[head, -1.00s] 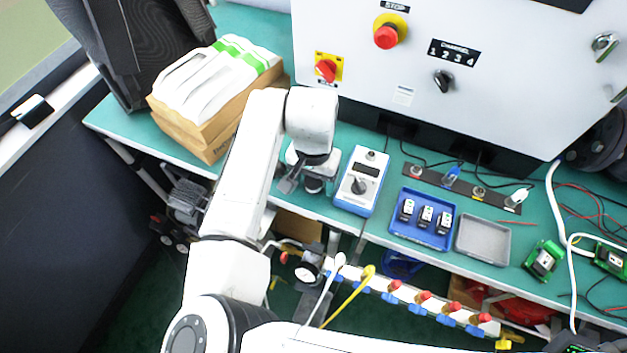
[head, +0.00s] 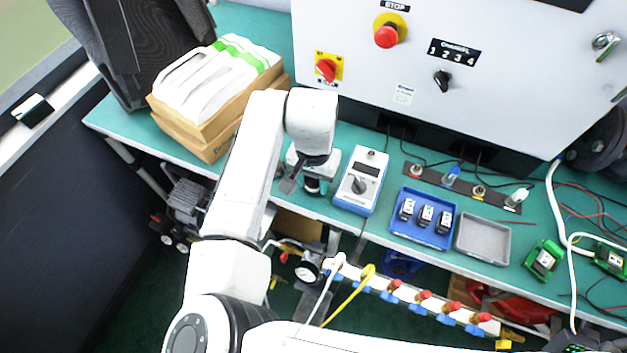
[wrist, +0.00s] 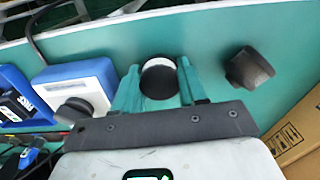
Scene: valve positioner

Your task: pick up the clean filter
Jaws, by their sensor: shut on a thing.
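A round filter (wrist: 160,77) with a black top and a white band sits between the teal fingers of my gripper (wrist: 158,88) in the wrist view. The fingers are shut on its sides. I take it for the clean filter. In the head view the filter (head: 312,186) shows partly under my wrist, at the bench's front edge. My gripper (head: 308,176) is mostly hidden there. A second, all-dark round piece (wrist: 248,68) stands on the bench to the right in the wrist view, apart from my fingers. I cannot tell whether the held filter is clear of the bench.
A white and blue meter (head: 360,180) stands close right of my gripper. Further right are a blue tray (head: 398,228) with small modules and a grey tray (head: 483,240). A cardboard box (head: 205,138) is at left. The white cabinet (head: 450,110) stands behind.

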